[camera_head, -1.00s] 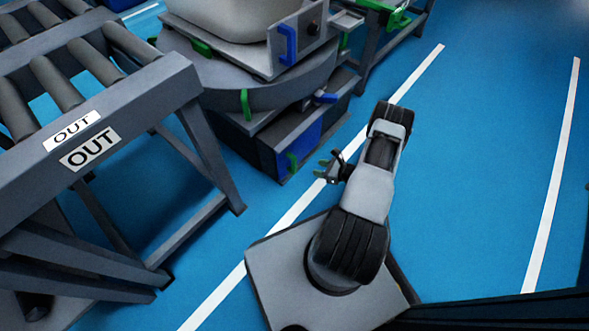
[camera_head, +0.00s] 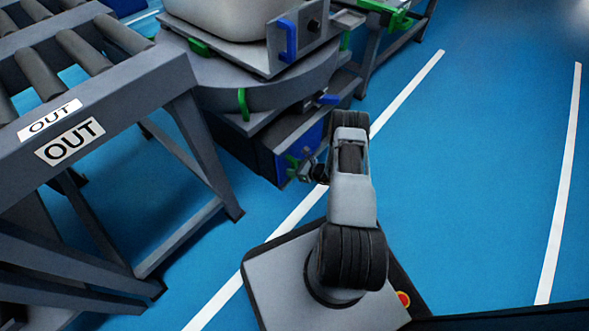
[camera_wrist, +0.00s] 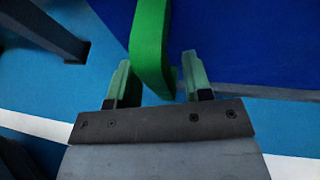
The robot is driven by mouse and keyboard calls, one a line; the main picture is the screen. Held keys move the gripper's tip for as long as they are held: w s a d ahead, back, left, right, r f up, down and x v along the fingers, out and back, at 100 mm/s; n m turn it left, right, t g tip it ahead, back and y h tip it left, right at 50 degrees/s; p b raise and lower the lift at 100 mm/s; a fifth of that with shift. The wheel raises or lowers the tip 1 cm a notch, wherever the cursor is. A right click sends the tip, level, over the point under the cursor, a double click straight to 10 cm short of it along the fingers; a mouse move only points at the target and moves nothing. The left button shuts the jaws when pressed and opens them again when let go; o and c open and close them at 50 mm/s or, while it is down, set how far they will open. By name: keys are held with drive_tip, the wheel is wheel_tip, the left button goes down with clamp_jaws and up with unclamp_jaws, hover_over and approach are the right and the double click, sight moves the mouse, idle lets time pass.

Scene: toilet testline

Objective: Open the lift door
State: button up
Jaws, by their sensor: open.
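The lift door is a blue panel (camera_head: 311,137) low on the dark cabinet under the grey turntable, and it appears shut. It fills the upper right of the wrist view (camera_wrist: 245,40). Its upright green handle (camera_wrist: 150,45) reaches down between my two fingers in the wrist view. My gripper (camera_wrist: 158,82) is open, with one green-padded finger on each side of the handle's lower end. In the head view my gripper (camera_head: 308,169) is close to the door's lower left part, partly hidden by my arm. I cannot tell whether a finger touches the handle.
A grey roller conveyor (camera_head: 150,82) marked OUT stands at the left, its legs near the cabinet. A white tub (camera_head: 222,18) sits on the machine above the door. Blue floor (camera_head: 455,200) with white lines is open to the right.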

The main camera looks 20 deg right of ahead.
drive_tip(key=shift+w, duration=0.1)
clamp_jaws()
idle(0.5)
